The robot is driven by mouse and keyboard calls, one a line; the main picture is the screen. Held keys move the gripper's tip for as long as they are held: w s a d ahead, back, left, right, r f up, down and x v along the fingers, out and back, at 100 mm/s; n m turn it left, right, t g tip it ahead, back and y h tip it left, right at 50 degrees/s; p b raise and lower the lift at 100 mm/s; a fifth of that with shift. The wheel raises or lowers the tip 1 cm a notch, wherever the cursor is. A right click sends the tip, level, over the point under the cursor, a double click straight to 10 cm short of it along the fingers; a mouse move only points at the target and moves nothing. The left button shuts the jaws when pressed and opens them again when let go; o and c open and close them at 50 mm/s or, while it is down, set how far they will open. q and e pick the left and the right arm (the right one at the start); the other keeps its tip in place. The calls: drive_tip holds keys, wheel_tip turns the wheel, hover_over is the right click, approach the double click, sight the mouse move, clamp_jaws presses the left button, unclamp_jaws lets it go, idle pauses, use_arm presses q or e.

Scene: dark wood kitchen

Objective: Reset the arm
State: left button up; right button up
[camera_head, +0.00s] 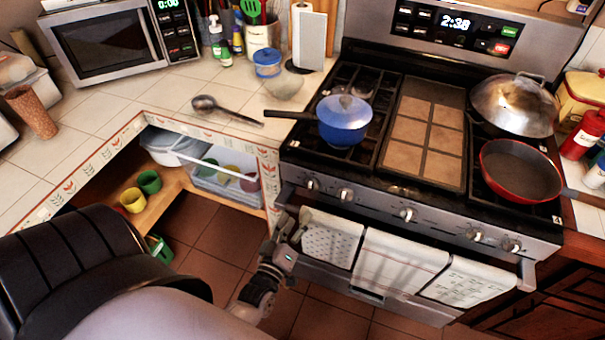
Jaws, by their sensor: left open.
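My left gripper (290,228) is in front of the left end of the stove's oven handle, close to a hanging white towel (331,238). I cannot tell whether it touches the handle or the towel. It is open, and I see nothing held in it. My left arm comes in from the bottom left, and part of it is hidden behind my own body in the foreground. My right gripper is not in view.
The stove (430,210) carries a blue lidded pan (343,122), a red pan (520,172) and a lidded wok (513,105). A ladle (225,108) lies on the tiled counter (150,95). Below it is an open shelf (172,190) with cups. Tiled floor shows left of the gripper.

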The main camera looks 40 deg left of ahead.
use_arm(q)
drive_tip(key=shift+s+d, duration=0.2)
drive_tip(key=shift+s, duration=0.5)
drive_tip(key=s+d+f+m+g+h, duration=0.2)
drive_tip(key=s+d+f+m+g, duration=0.15)
drive_tip(key=f, duration=0.45)
drive_tip(key=s+d+f+m+g+h, duration=0.15)
drive_tip(key=s+f, duration=0.25)
drive_tip(key=f, duration=0.5)
drive_tip(key=s+d+f+m+g+h, duration=0.2)
drive_tip(key=s+d+f+m+g, duration=0.1)
drive_tip(key=f, duration=0.5)
drive_tip(key=s+f+m+g, duration=0.2)
drive_tip(key=s+f, duration=0.2)
drive_tip(key=s, duration=0.3)
drive_tip(key=s+a+f+m+g, duration=0.1)
drive_tip(key=s+f+m+g, duration=0.1)
drive_tip(key=s, duration=0.6)
drive_tip(key=s+a+f+m+g+y, duration=0.1)
drive_tip(key=s+f+m+g, duration=0.1)
drive_tip(key=s+f+g, duration=0.2)
drive_tip(key=s+f, duration=0.3)
drive_tip(key=shift+s+a, duration=0.15)
drive_tip(key=shift+s, duration=0.2)
